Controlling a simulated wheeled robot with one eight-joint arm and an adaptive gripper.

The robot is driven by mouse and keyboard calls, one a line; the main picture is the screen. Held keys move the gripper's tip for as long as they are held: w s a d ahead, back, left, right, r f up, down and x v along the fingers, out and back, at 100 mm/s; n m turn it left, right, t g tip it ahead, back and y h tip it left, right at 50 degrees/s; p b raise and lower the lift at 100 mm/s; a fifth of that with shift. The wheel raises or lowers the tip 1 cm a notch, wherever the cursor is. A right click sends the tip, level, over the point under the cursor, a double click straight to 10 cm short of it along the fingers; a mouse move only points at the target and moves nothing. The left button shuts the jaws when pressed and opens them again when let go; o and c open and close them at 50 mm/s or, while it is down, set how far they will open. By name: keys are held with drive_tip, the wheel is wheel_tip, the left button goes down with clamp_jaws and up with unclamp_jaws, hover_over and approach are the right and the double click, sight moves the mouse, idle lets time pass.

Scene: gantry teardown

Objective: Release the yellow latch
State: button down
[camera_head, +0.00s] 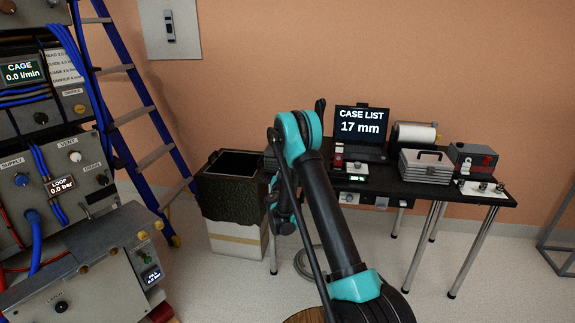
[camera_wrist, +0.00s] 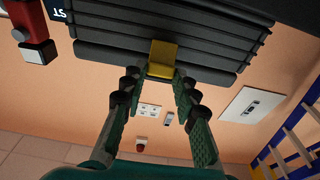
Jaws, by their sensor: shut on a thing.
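The yellow latch (camera_wrist: 163,56) shows in the wrist view on the edge of a black ribbed case (camera_wrist: 110,45). My gripper (camera_wrist: 160,75) has its two green fingers on either side of the latch's lower end, shut on it. The fingertips are close to the case edge. In the head view my arm hides the gripper and the latch, and only a dark part of the case (camera_head: 271,158) shows behind the arm at the table's left end.
A black table (camera_head: 420,187) holds a laptop (camera_head: 361,130) reading "CASE LIST 17 mm", a small red-topped device (camera_head: 338,157), a grey case (camera_head: 425,165) and a red-and-black box (camera_head: 473,160). A dark-topped bin (camera_head: 230,198) stands left of the table. A blue ladder (camera_head: 130,115) leans further left, by equipment panels.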

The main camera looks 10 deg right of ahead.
drive_tip(key=shift+s+f+t+h, duration=0.1)
drive_tip(key=shift+f+t+h, duration=0.25)
drive_tip(key=shift+f+t, duration=0.55)
drive_tip(key=shift+f+t+h, duration=0.4)
drive_tip(key=shift+t, duration=0.95)
drive_tip(key=shift+s+f+t+h, duration=0.1)
drive_tip(key=shift+f+t+h, duration=0.25)
drive_tip(key=shift+f+t, duration=0.55)
drive_tip(key=shift+r+t, duration=0.2)
drive_tip(key=shift+t, duration=0.15)
drive_tip(key=c, duration=1.2)
unclamp_jaws()
drive_tip(key=shift+o, duration=0.2)
drive_tip(key=shift+r, duration=0.1)
wheel_tip(320, 180, up, 10)
